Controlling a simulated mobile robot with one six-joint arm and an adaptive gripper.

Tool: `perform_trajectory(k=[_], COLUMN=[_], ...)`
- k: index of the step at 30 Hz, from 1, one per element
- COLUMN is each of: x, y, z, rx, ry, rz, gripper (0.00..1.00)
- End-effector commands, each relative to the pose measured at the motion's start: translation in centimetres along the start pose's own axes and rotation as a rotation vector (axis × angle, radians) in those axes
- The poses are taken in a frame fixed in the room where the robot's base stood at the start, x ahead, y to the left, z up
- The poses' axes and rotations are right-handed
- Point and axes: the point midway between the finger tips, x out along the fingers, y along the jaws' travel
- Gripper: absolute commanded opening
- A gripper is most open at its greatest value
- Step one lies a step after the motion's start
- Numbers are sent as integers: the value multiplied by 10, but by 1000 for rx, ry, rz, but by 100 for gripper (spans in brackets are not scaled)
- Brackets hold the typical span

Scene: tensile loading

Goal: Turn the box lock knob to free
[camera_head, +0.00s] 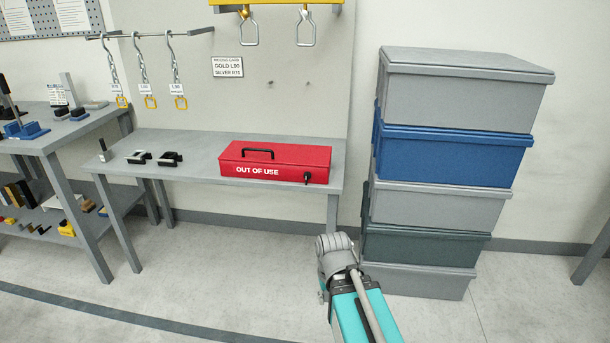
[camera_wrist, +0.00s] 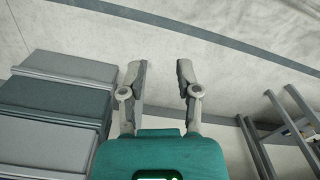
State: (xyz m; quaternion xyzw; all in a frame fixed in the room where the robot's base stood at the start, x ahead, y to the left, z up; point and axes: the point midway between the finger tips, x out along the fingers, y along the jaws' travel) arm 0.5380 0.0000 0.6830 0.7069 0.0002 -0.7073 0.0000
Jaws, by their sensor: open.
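A red box (camera_head: 275,163) marked "OUT OF USE" lies on the grey table (camera_head: 205,170), with a black handle on its lid. A small black lock knob (camera_head: 307,177) sits on its front face near the right end. My arm shows in the head view in front of the table, low and to the right of the box; the fingers are not clear there. In the wrist view my gripper (camera_wrist: 160,80) is open and empty, with bare floor between and beyond its fingers. It is apart from the box, which is not in the wrist view.
Stacked bins (camera_head: 440,160) stand right of the table, close to my arm. Black clamp-like parts (camera_head: 153,158) lie left of the box. Chains (camera_head: 143,68) hang from a rail above. A shelf bench (camera_head: 60,140) stands at left. The floor in front is clear.

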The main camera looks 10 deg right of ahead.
Motion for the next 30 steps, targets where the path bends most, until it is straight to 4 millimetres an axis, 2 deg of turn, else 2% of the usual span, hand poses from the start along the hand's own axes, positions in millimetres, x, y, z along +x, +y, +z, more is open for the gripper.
perform_trajectory(k=[7,11,14,17,23,30], x=[0,2,4,6,-2,-33], y=[1,5,27,38,62,73], z=[-2,-10,-24,-44,-103,-180], rx=[-6,-42,-99,-198,-507,-966], ry=[4,26,61,109,208,239], rz=[5,39,96,189,470,900], gripper=[43,43,43,43,43,43])
